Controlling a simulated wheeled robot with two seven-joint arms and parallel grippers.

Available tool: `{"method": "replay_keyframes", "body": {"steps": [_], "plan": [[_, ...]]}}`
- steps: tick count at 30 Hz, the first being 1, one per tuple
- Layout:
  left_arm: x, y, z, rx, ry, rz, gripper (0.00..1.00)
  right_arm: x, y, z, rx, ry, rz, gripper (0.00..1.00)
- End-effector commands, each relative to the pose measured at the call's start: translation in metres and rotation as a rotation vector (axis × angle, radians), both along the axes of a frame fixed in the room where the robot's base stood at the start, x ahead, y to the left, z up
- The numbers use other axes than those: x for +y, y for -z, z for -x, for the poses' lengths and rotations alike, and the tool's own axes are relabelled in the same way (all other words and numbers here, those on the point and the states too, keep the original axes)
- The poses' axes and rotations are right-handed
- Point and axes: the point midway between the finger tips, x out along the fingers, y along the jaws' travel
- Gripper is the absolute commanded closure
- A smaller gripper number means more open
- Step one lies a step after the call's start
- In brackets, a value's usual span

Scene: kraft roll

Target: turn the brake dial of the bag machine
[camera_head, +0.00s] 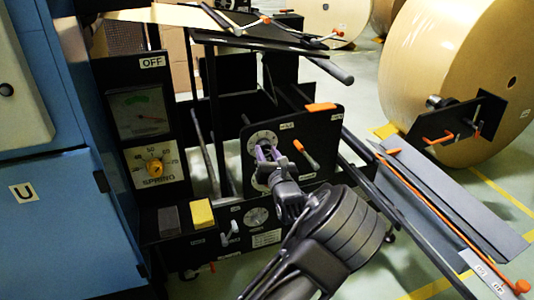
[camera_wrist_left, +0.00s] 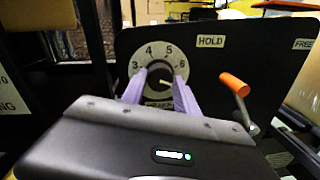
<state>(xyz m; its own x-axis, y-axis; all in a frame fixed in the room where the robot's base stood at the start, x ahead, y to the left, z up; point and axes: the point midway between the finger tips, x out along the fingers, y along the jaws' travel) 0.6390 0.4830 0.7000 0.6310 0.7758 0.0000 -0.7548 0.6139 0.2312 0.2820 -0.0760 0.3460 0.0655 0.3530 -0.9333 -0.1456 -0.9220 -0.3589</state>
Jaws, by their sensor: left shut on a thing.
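The brake dial (camera_wrist_left: 160,55) is a pale round scale on a black panel, with 3, 4, 5 and 6 readable. It also shows in the head view (camera_head: 262,137), partly behind my gripper. My left gripper (camera_wrist_left: 159,86) has its purple fingers on either side of the dial's centre and is shut on its knob. It also shows in the head view (camera_head: 265,153). A small light pointer (camera_wrist_left: 166,82) shows between the fingers, toward the 6. The knob itself and the lower scale are mostly hidden. My right gripper is not in view.
An orange-handled lever (camera_wrist_left: 233,85) stands close right of the dial, between HOLD (camera_wrist_left: 210,41) and FREE (camera_wrist_left: 304,44) labels. A spring dial (camera_head: 155,167) and a gauge (camera_head: 139,112) are at the left. A kraft roll (camera_head: 450,70) stands at the right.

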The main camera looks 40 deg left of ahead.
Motion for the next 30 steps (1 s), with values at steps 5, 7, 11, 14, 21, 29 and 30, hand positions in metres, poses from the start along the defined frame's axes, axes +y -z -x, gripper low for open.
{"method": "replay_keyframes", "body": {"steps": [5,7,11,14,21,29,30], "plan": [[-0.0001,0.0001,0.0001,0.000,0.000,0.000,0.92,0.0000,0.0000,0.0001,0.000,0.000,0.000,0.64],[0.0000,0.0002,0.0001,0.000,0.000,0.000,0.98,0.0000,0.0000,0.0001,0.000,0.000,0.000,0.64],[0.0000,0.0002,0.0001,0.000,0.000,0.000,1.00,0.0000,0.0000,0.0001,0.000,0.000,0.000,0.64],[0.0000,0.0002,0.0001,-0.002,0.000,0.002,1.00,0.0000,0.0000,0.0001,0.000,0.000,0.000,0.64],[-0.0001,0.0007,0.0000,-0.038,0.000,0.028,1.00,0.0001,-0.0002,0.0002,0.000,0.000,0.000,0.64],[0.0004,0.0014,0.0001,-0.149,-0.001,0.106,1.00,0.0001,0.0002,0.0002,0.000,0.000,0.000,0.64],[0.0009,0.0012,0.0003,-0.175,-0.002,0.123,1.00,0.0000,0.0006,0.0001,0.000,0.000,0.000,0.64]]}}
